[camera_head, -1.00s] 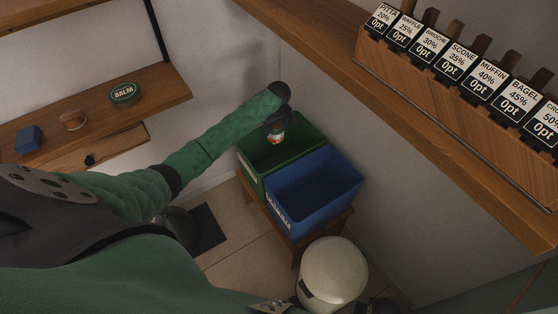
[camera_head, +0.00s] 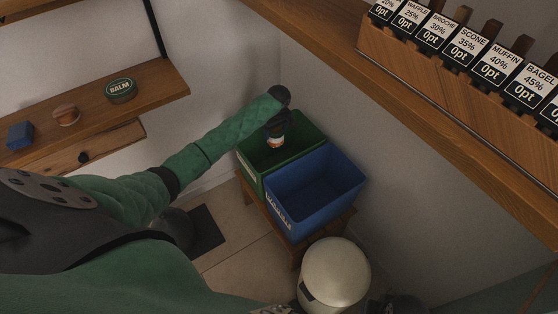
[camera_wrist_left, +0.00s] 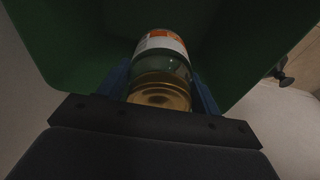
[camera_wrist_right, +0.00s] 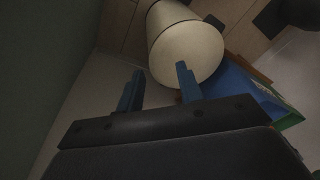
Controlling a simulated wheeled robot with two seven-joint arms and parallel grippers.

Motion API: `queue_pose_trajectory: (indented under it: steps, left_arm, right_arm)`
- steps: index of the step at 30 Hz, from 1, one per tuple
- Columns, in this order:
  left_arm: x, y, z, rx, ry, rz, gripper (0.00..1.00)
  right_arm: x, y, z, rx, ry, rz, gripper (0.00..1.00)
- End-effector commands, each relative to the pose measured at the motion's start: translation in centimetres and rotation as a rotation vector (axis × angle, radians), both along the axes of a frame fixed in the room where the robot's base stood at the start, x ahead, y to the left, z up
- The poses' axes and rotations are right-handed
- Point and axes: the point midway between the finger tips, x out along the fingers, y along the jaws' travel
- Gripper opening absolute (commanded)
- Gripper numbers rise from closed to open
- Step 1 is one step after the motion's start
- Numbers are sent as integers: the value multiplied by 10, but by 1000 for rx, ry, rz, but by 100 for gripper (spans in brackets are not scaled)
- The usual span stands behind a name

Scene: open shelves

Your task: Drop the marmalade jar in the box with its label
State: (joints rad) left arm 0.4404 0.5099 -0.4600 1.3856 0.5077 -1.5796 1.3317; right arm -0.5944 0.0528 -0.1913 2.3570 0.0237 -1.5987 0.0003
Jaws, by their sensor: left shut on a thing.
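The marmalade jar (camera_head: 276,142), with an orange and white label, is held over the green box (camera_head: 310,131). My left gripper (camera_head: 275,130) is shut on the jar. In the left wrist view the jar (camera_wrist_left: 160,70) sits between the blue fingers (camera_wrist_left: 160,88), with the green box wall (camera_wrist_left: 235,40) around it. The blue box (camera_head: 318,212) stands beside the green one, with a pale label on its front; its lettering is too small to read. My right gripper (camera_wrist_right: 158,88) is open and empty in the right wrist view.
Both boxes stand on a low wooden stand (camera_head: 299,248). A cream bin (camera_head: 334,273) is in front of them. A wooden shelf (camera_head: 160,91) at left bears a balm tin (camera_head: 121,89), a small round thing (camera_head: 66,115) and a blue block (camera_head: 20,135). A wooden ledge with price cards runs along the right.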

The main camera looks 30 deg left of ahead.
Motion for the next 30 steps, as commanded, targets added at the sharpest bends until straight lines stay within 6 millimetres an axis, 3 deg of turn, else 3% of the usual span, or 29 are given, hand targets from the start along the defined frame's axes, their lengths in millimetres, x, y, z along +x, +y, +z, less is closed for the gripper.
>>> queue_pose_trajectory:
  steps: [10,22,23,24,26,30]
  left_arm:
    - [0,0,-10,-1,-1,0,37]
    - [0,0,-11,-1,-1,0,37]
    - [0,0,-11,-1,-1,0,70]
    - [0,0,-11,-1,-1,0,78]
    - [0,0,-11,-1,-1,0,90]
    - [0,0,-11,0,0,0,90]
  right_arm:
    - [-8,1,28,12,-11,3,36]
    - [-9,1,32,13,-11,4,36]
    - [-9,1,32,13,-11,4,36]
    - [-9,1,32,13,-11,4,36]
    - [-9,1,32,13,-12,4,36]
    - [-9,1,32,13,-11,4,36]
